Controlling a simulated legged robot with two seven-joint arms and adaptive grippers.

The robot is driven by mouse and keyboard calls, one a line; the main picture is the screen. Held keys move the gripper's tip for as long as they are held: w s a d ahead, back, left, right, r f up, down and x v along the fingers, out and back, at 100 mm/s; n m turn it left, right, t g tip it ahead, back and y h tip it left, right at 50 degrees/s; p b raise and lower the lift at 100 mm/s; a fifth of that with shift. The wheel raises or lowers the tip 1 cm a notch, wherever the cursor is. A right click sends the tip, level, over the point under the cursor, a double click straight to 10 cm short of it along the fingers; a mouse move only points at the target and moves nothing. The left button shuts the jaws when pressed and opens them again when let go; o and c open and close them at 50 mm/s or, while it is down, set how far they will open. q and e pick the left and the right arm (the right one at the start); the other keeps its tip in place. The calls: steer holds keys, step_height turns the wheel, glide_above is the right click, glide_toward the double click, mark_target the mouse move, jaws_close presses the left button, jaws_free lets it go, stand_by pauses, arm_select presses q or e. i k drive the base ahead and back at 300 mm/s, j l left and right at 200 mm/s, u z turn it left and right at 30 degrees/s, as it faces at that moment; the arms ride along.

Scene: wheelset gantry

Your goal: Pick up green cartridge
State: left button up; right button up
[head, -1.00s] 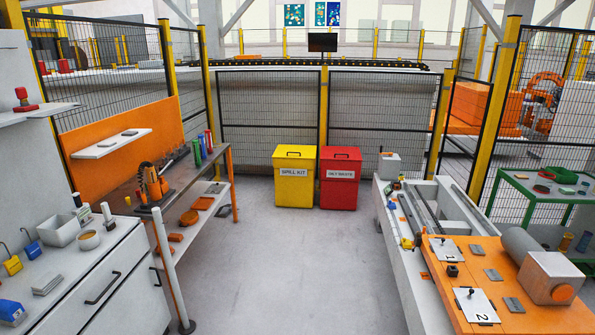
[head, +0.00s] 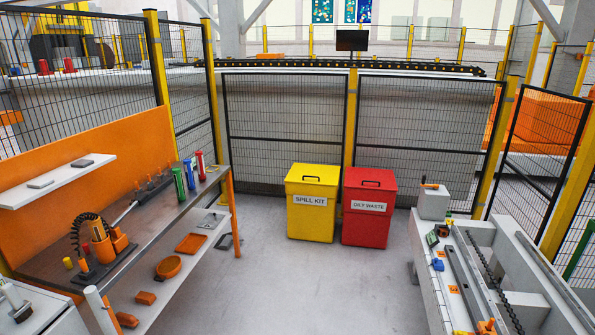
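The green cartridge (head: 178,184) stands upright near the far end of the grey workbench top (head: 150,222) on the left. A blue cartridge (head: 190,173) and a red cartridge (head: 201,165) stand in a row just beyond it, to its right. Nothing touches or covers the green cartridge from this side. Neither of my grippers shows in the head view.
An orange tool with a coiled hose (head: 100,240) stands on the bench's near part. A white post (head: 98,308) stands at its near corner. Yellow (head: 312,215) and red (head: 369,222) bins stand by the mesh fence. A machine bed (head: 470,270) is at right. The middle floor is clear.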

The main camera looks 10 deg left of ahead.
mark_target(177, 172)
steer(key=i+u, duration=0.4)
steer(key=i+l+u, duration=0.2)
steer(key=i+u, duration=0.25)
steer(key=i+l+u, duration=0.4)
steer(key=i+j, duration=0.05)
steer(key=i, duration=0.05)
